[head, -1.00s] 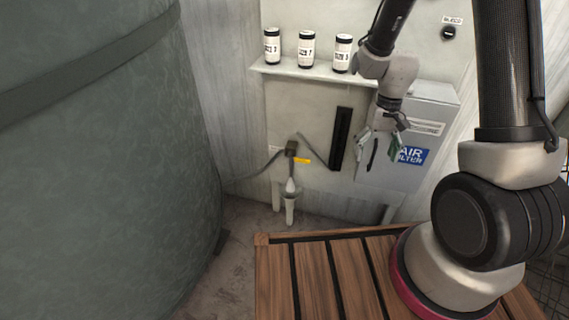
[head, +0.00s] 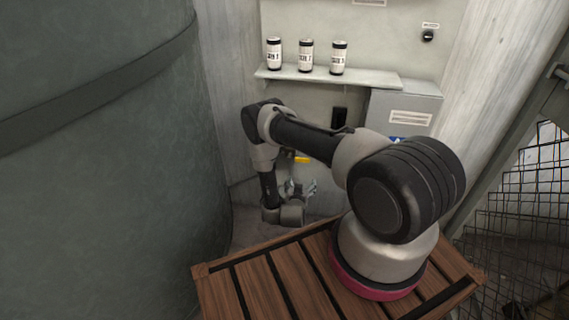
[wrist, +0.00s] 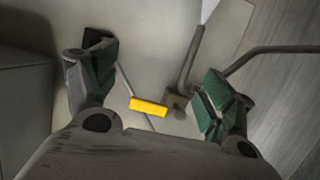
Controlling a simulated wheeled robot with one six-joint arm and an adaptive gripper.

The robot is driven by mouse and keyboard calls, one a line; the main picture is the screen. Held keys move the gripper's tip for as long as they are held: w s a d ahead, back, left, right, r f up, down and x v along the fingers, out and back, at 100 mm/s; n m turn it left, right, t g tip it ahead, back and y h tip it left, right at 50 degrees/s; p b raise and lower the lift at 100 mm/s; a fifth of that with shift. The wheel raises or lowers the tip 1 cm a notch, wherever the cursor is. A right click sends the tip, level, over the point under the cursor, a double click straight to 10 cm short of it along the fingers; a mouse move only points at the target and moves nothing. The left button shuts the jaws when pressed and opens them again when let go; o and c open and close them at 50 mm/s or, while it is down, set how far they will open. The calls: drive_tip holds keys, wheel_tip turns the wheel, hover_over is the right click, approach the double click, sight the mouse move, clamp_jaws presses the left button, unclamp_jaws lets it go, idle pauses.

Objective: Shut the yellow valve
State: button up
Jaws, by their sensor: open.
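The yellow valve handle (wrist: 148,107) shows in the wrist view as a short yellow bar beside a dark valve body (wrist: 177,104) on a pipe. It lies between the green-padded fingers of my gripper (wrist: 160,90), which are spread apart with nothing held. I cannot tell how far beyond the fingertips it is. In the head view only part of the yellow handle (head: 302,159) shows, above my gripper (head: 302,188). My arm hides the valve body and most of the pipe there.
Several things crowd the corner: a large grey-green tank (head: 90,170) at left, a wall shelf (head: 330,78) with three cans (head: 306,56), and a grey box (head: 412,108) at right. A pipe (wrist: 270,50) runs to the right in the wrist view.

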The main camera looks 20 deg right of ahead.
wheel_tip(320, 180, up, 7)
drive_tip(key=w+t+h, duration=0.1)
drive_tip(key=t+h, duration=0.1)
drive_tip(key=t, duration=0.1)
drive_tip(key=x, duration=0.8)
drive_tip(key=shift+a+f, duration=0.15)
drive_tip(key=c, duration=1.5)
drive_tip(key=shift+o, duration=0.2)
